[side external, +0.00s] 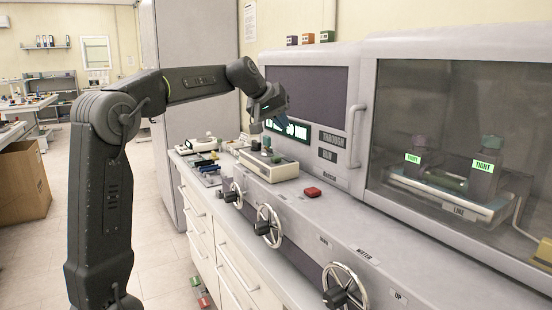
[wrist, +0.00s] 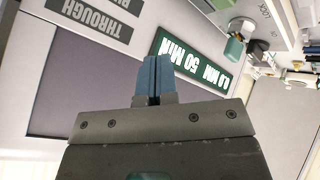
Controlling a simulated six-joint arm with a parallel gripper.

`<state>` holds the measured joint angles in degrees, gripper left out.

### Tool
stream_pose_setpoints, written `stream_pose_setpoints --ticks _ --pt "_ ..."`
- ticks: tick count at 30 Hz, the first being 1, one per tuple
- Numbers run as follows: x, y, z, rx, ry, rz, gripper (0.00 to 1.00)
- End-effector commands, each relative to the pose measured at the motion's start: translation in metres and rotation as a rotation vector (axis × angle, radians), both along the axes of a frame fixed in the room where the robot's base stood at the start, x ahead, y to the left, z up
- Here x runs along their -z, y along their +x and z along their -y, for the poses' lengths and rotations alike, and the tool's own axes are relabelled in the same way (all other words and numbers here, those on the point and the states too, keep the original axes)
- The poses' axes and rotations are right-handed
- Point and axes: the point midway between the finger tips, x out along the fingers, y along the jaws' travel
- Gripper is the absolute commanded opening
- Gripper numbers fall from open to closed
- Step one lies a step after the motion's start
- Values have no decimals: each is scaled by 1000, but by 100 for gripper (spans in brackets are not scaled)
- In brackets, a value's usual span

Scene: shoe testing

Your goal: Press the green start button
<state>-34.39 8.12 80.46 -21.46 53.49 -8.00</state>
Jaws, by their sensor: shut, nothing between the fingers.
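My gripper (side external: 283,121) is shut, with nothing between its blue fingers. It hangs in front of the machine's lit display, above a small device on the counter. In the wrist view the blue fingertips (wrist: 154,62) are together and point towards the machine front. A small dark green part (side external: 266,143) stands at the light box below my gripper, and a teal-green part (wrist: 235,48) shows right of the display in the wrist view. I cannot tell for sure whether either is the start button. No contact with my fingers shows.
The green-lit display (wrist: 193,60) is beside my fingertips. A light box (side external: 268,170) and a red button (side external: 312,192) sit on the counter, with handwheels (side external: 268,226) along its front. A glass-fronted chamber (side external: 460,110) is at right. Small items (side external: 205,165) lie left of the box.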

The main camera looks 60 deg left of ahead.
Motion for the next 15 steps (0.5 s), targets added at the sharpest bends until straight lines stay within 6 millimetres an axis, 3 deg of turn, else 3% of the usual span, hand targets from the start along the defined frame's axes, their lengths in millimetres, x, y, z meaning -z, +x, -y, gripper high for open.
stream_pose_setpoints --ticks 1,6,15 --pt "-1 6 -19 -31 -12 13 0" --pt "-5 15 -55 -88 -38 49 0" --pt "-7 17 -66 -106 -46 62 0"
